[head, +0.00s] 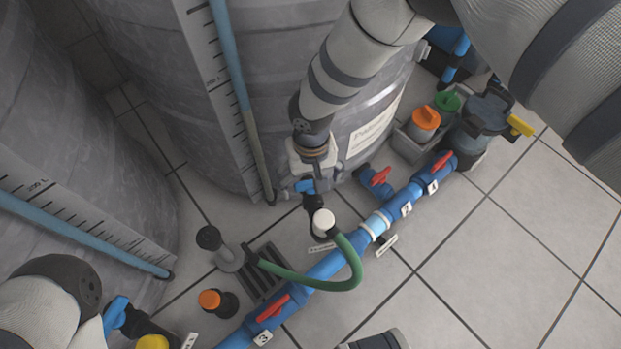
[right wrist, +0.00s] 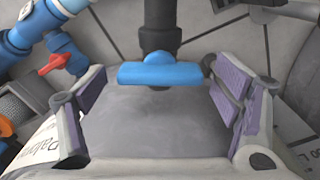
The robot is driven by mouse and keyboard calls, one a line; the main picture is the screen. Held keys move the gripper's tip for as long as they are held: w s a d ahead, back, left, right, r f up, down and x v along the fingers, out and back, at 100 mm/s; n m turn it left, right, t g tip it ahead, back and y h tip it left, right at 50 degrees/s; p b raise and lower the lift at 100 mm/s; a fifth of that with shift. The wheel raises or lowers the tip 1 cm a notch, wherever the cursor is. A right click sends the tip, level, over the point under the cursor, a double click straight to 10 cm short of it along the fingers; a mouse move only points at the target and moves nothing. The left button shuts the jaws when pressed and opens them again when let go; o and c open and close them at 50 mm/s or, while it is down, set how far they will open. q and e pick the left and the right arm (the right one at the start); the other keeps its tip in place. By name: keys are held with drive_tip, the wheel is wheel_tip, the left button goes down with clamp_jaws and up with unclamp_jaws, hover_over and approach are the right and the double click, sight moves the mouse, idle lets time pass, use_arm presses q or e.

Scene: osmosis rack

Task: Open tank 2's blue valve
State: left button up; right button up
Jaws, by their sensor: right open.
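A blue valve handle (head: 305,186) sits on a dark pipe fitting at the foot of the middle grey tank (head: 290,60). My right gripper (head: 318,174) reaches down to it from above. In the right wrist view the blue handle (right wrist: 160,72) lies crosswise between the purple-padded fingers of the open right gripper (right wrist: 155,82). The handle's right end is close to the right finger; a wider gap shows on the left. I cannot tell if they touch. Part of my left arm shows at the lower left of the head view, but its gripper does not.
A blue pipe (head: 325,267) with red valve handles (head: 272,308) runs along the floor. A green hose (head: 350,275) loops over it from a white cap. Another blue valve (head: 116,312) is at lower left. A grey caddy with bottles (head: 405,146) stands right.

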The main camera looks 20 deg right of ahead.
drive_tip(key=c, duration=1.2)
drive_tip(key=shift+o, duration=0.2)
drive_tip(key=shift+r, duration=0.1)
drive_tip(key=n+p, duration=0.1)
drive_tip(key=n, duration=0.3)
drive_tip(key=shift+n, duration=0.3)
drive_tip(key=n, duration=0.4)
drive_tip(key=shift+n, duration=0.3)
drive_tip(key=n, duration=0.4)
drive_tip(key=shift+s+n, duration=0.1)
drive_tip(key=shift+n, duration=2.2)
